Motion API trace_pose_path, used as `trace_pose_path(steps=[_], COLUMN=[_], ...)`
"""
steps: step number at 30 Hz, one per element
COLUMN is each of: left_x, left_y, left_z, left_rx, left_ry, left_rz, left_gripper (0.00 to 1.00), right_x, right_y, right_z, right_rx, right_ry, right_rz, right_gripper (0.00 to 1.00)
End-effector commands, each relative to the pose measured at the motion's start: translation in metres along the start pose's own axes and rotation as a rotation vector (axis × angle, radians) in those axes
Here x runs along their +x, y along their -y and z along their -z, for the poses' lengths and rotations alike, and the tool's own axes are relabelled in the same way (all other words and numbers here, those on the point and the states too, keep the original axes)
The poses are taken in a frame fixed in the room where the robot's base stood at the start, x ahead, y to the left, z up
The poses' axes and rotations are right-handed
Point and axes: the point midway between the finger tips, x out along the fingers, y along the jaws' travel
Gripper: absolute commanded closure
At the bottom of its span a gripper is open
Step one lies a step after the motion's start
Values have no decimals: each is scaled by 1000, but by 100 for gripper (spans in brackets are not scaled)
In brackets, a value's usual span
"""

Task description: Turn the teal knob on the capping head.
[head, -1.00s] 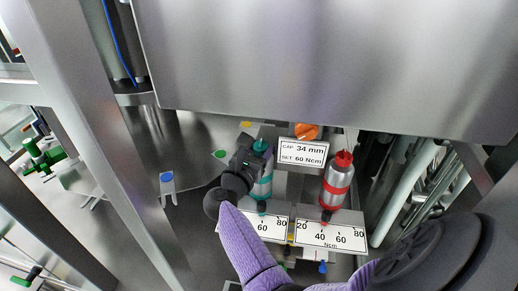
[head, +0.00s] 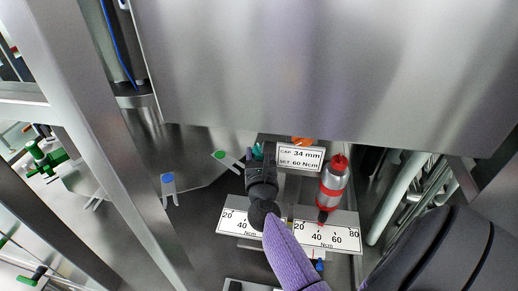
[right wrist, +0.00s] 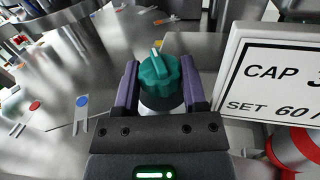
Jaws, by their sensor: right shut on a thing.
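The teal knob (right wrist: 160,82) is ribbed on its side and has a pale pointer line on top. In the right wrist view it sits between the two purple fingers of my right gripper (right wrist: 160,88), which is shut on it. In the head view only a sliver of the teal knob (head: 256,151) shows beside my right gripper (head: 262,158). The gripper and wrist hide the rest of the teal capping head and part of the scale plate (head: 229,229) below it. My left gripper is in neither view.
A red-knobbed capping head (head: 333,181) stands close on the right over its own scale plate (head: 342,247). A sign (head: 299,158) reading CAP 34 mm, SET 60 Ncm sits between, with an orange knob (head: 303,141) behind. A large metal housing (head: 320,70) hangs above.

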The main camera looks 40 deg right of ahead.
Motion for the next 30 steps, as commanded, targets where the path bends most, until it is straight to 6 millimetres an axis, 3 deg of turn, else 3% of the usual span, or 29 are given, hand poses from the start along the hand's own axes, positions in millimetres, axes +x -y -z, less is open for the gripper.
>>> trace_pose_path(steps=[17, 18, 21, 23, 30], left_x=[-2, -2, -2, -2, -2], left_y=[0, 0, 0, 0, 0], left_z=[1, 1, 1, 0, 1], left_rx=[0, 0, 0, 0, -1], left_ry=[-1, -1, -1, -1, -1], left_rz=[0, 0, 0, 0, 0], left_gripper=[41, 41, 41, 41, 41], right_x=[0, 0, 0, 0, 0], right_y=[0, 0, 0, 1, 2], right_z=[-1, -1, -1, -1, 0], right_rx=[1, 1, 0, 0, 0], right_ry=[3, 3, 2, 2, 1], right_rz=[-36, -36, -35, -34, -32], right_gripper=[100, 40, 19, 11, 11])
